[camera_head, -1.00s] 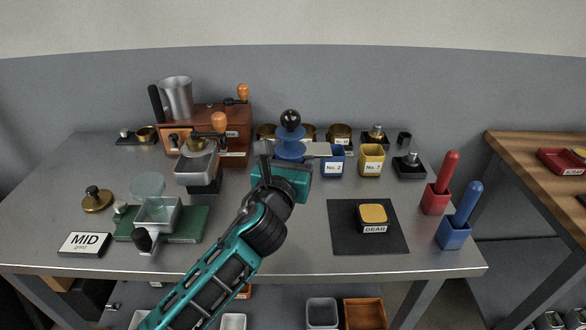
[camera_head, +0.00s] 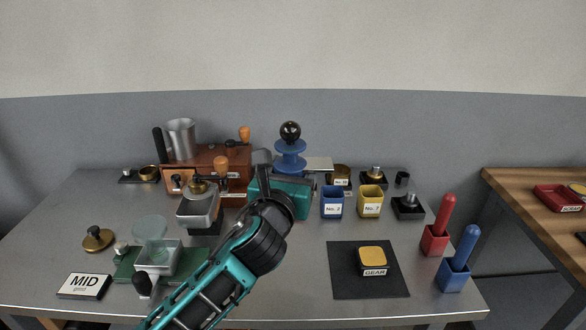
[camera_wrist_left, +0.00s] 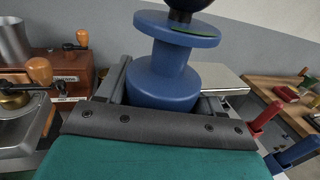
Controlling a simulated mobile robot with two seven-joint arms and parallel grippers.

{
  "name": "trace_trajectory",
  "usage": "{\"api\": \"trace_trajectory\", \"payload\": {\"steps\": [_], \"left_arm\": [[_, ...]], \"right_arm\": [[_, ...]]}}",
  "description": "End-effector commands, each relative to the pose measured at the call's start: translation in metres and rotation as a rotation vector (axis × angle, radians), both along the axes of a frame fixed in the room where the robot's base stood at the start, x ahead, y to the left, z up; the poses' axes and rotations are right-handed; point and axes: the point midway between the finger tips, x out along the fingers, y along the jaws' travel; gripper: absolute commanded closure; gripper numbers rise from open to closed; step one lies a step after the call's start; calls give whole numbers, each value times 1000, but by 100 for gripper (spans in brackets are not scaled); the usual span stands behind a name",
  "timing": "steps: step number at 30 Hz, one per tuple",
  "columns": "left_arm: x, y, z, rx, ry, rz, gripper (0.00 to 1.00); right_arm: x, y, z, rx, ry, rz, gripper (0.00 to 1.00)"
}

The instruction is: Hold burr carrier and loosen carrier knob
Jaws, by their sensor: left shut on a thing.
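The burr carrier (camera_head: 290,162) is a blue, flanged, spool-like piece. A round black knob (camera_head: 290,131) sits on its top. My left gripper (camera_head: 287,176) is shut on the carrier's lower blue body, and the carrier looks upright and raised above the table. In the left wrist view the carrier (camera_wrist_left: 165,80) stands between the two grey fingers, with the knob (camera_wrist_left: 188,5) cut off by the top edge. The gripper hides the carrier's underside. My right gripper is not in view.
A blue cup (camera_head: 332,203) and a yellow cup (camera_head: 370,202) stand right of my gripper. A silver grinder (camera_head: 198,210) and wooden mill (camera_head: 212,168) stand left. A dark mat (camera_head: 345,287) holds a yellow-topped block (camera_head: 372,256). The table's front middle is fairly clear.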

Motion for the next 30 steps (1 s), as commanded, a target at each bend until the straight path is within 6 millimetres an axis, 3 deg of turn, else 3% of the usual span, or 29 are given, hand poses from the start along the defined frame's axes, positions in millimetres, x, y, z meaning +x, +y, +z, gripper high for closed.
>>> {"api": "trace_trajectory", "payload": {"steps": [30], "left_arm": [[0, 0, -58, 0, -5, -1, 75]], "right_arm": [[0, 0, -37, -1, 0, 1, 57]]}}
